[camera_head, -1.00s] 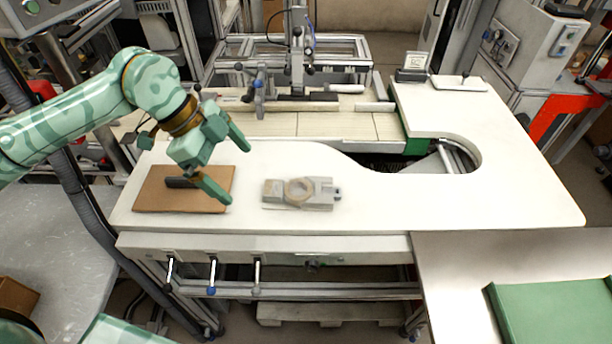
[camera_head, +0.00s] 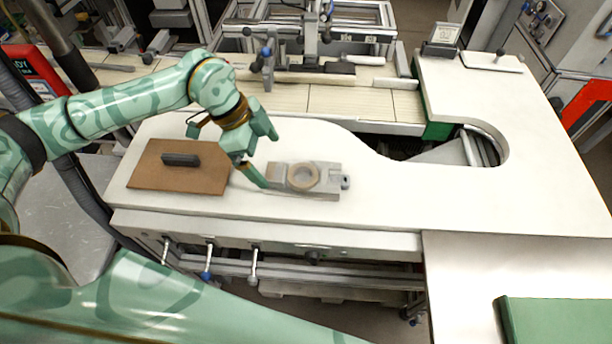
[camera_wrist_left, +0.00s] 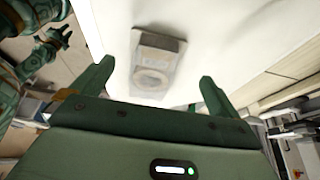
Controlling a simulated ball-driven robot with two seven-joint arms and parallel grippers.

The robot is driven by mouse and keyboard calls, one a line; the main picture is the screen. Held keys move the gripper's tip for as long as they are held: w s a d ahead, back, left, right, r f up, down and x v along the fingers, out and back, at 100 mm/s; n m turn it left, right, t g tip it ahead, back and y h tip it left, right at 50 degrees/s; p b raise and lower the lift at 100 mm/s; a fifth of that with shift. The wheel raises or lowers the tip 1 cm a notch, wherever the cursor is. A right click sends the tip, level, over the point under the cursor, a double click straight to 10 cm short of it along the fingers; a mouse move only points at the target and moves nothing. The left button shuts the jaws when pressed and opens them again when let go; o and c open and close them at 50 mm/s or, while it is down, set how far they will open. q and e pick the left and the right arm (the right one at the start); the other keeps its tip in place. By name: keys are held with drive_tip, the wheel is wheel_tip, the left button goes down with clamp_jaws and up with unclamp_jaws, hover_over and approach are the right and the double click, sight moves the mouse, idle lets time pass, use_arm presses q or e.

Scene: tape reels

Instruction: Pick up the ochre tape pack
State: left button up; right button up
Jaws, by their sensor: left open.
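The ochre tape pack, a tan ring (camera_head: 304,176), lies flat on a grey fixture (camera_head: 325,191) on the white worktop. My left gripper (camera_head: 270,162) is open and empty, just left of the fixture and apart from the ring. In the left wrist view the ring (camera_wrist_left: 152,79) shows pale and blurred, beyond the spread fingertips and between them in the picture. The fixture (camera_wrist_left: 160,45) extends above it there. What looks like my right gripper (camera_wrist_left: 55,42) is at the upper left of that view; its jaw state is unclear.
A brown board (camera_head: 205,180) with a dark block (camera_head: 180,159) lies left of the fixture. A metal frame machine (camera_head: 310,50) stands behind the worktop (camera_head: 390,205). A green board (camera_head: 560,325) is at lower right. The worktop right of the fixture is clear.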

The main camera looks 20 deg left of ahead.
sight(277, 172)
use_arm(q)
drive_tip(key=x, duration=0.5)
drive_tip(key=shift+s+d, duration=0.15)
drive_tip(key=shift+s, duration=0.1)
drive_tip(key=c, duration=1.1)
drive_tip(key=shift+c, duration=0.2)
